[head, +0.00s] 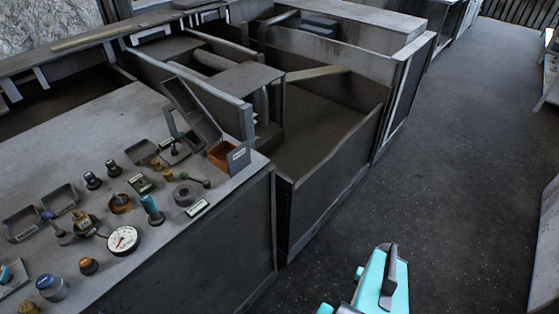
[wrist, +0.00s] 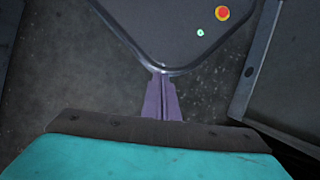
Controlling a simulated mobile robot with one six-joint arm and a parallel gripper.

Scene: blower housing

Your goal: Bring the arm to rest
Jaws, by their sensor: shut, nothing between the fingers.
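My gripper (wrist: 160,78) shows in the wrist view as two purple fingers side by side, closed together and empty. The fingers point toward the rounded edge of a dark panel; I cannot tell whether they touch it. In the head view a teal part of my arm (head: 378,280) stands at the bottom, right of centre, over the dark floor. The fingers cannot be made out in the head view.
A grey workbench (head: 150,255) on the left carries several knobs, a round gauge (head: 123,240), small trays and an open box (head: 190,108). Open-topped bins (head: 320,150) stand behind it. The dark floor (head: 455,150) on the right is mostly clear.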

